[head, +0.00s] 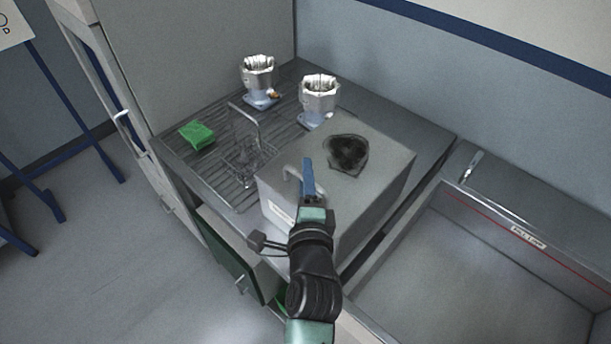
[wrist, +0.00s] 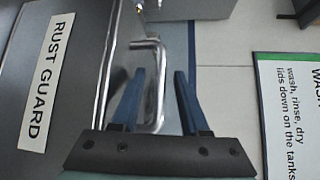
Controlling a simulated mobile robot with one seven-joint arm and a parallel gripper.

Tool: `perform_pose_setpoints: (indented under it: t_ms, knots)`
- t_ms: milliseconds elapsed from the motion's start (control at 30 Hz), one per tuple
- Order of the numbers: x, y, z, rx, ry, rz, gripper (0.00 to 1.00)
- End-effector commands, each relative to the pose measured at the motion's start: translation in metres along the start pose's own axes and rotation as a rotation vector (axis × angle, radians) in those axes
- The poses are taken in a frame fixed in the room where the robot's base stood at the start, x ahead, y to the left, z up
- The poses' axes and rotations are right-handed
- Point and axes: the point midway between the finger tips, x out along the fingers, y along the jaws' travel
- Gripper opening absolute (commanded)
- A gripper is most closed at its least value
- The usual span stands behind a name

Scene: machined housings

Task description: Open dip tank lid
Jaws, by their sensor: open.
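The dip tank (head: 372,197) is a grey box on the counter with its lid (head: 385,150) shut flat on top. A bent metal lid handle (head: 289,172) rises near its left front edge; it also shows in the wrist view (wrist: 160,90). A RUST GUARD label (wrist: 46,80) is on the tank's front. My gripper (head: 307,163) is open beside the handle, and its blue fingers (wrist: 159,73) appear on either side of the handle bar in the wrist view. I cannot tell whether they touch it.
A dark irregular item (head: 347,153) lies on the lid. Behind are two metal housings (head: 258,66) (head: 319,88) on blue bases. A wire basket (head: 250,160) and green sponge (head: 197,135) sit on the ribbed drainboard (head: 180,160). An open basin (head: 480,270) is at right.

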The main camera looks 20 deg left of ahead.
Motion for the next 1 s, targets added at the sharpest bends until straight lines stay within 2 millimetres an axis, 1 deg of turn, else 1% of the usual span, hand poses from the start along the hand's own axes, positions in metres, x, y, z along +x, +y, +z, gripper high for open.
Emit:
perform_pose_setpoints:
  t_ms: [233, 267, 300, 367, 400, 500, 1000]
  knots:
    - [0.0008, 0.0004, -0.0001, 0.000, 0.000, 0.001, 0.45]
    - [0.0008, 0.0003, -0.0001, 0.000, 0.000, 0.001, 0.43]
    - [0.0007, 0.0003, -0.0001, 0.000, 0.000, 0.001, 0.36]
    - [0.0007, 0.0003, -0.0001, 0.000, 0.000, 0.001, 0.25]
    - [0.0007, 0.0003, -0.0001, 0.000, 0.000, 0.001, 0.18]
    - [0.0006, 0.0003, -0.0001, -0.001, 0.000, 0.001, 0.00]
    - [0.0005, 0.0004, 0.0000, -0.001, 0.000, 0.001, 0.00]
